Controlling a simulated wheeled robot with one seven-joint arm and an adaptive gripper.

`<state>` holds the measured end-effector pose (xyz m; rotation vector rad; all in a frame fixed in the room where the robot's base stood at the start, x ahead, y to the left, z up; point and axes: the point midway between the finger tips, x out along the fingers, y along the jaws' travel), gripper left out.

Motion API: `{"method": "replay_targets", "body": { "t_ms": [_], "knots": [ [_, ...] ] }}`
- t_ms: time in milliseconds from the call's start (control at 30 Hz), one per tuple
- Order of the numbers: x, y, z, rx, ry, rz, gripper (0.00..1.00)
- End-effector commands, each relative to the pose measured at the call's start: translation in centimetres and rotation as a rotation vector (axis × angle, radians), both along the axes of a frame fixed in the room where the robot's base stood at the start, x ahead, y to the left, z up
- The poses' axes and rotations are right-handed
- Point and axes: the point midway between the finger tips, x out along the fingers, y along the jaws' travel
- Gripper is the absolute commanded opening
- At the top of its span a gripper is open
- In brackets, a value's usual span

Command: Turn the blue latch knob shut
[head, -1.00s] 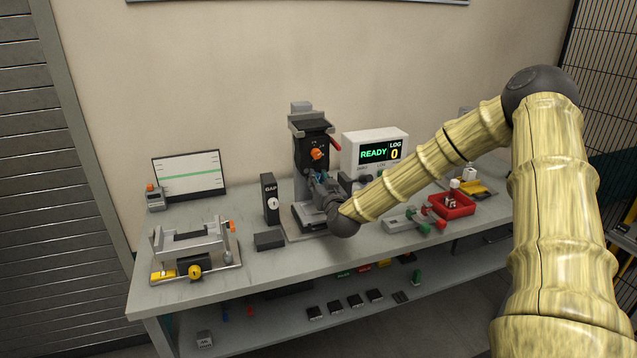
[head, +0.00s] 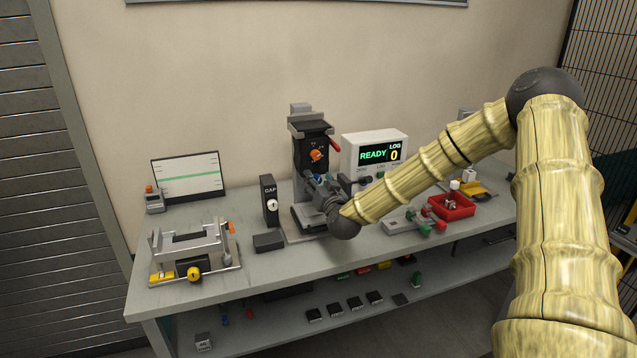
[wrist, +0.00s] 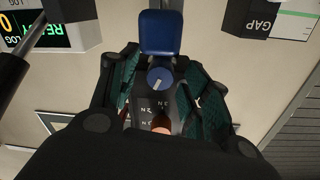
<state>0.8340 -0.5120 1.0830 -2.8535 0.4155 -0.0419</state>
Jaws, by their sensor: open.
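The blue latch knob (wrist: 160,78) shows in the wrist view as a small round blue knob with a pale pointer line, in front of a larger blue block (wrist: 160,33). My gripper (wrist: 160,88) is open, with one teal-padded finger on each side of the knob. I cannot tell whether either finger touches it. In the head view my gripper (head: 324,193) is at the front of the dark upright clamp stand (head: 310,150), below its orange knob (head: 316,155). The blue knob is mostly hidden there by the gripper and wrist.
A box marked GAP (head: 270,200) stands close left of the gripper. A READY display (head: 374,140) stands behind and right. A red lever (head: 335,145) juts from the stand. A grey cradle (head: 190,245) is left, and a red tray (head: 452,205) is right.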

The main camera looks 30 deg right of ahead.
Motion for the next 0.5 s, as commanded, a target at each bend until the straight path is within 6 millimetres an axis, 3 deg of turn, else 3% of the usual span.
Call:
{"method": "replay_targets", "body": {
  "t_ms": [500],
  "knots": [
    [-8.1, 2.4, 0.1, 0.002, 0.0, 0.001, 0.48]
  ]
}}
